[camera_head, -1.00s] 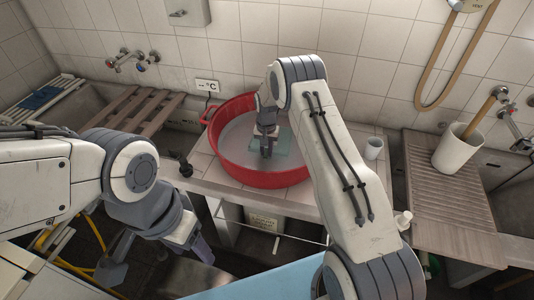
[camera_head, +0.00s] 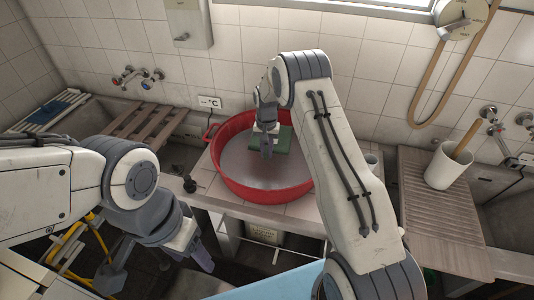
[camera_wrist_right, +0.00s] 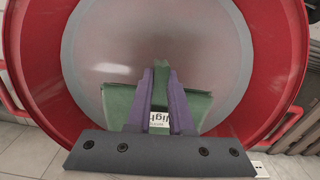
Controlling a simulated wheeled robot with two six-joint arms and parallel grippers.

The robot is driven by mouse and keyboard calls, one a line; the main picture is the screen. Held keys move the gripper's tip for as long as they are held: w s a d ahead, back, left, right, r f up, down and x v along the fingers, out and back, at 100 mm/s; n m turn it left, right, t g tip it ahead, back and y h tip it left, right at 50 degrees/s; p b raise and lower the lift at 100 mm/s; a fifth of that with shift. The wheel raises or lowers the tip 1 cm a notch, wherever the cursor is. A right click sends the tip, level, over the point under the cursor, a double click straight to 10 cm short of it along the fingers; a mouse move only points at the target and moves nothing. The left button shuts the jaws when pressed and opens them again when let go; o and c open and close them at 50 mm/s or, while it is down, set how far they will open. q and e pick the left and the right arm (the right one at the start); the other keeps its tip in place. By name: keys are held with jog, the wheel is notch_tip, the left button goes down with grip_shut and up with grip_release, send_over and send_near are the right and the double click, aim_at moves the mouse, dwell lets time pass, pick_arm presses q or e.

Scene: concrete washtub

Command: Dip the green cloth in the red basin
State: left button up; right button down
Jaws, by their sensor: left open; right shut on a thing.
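The red basin (camera_head: 262,192) stands on the tiled ledge at the middle of the head view and holds cloudy water. The green cloth (camera_head: 285,139) is inside its rim and looks dark green, above the water. My right gripper (camera_head: 267,150) reaches down into the basin and is shut on the cloth. In the right wrist view the cloth (camera_wrist_right: 118,98) spreads to both sides of the purple fingers, and a white printed label shows between them. My left gripper (camera_head: 203,260) is open and empty, low in front of the ledge, apart from the basin.
A white pot with a wooden handle (camera_head: 447,168) is on the ribbed drainboard at right. A slatted wooden rack (camera_head: 148,122) lies over the left sink. Taps are on the wall.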

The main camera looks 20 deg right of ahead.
jog(key=shift+r+p, duration=1.3)
jog(key=shift+r, duration=1.15)
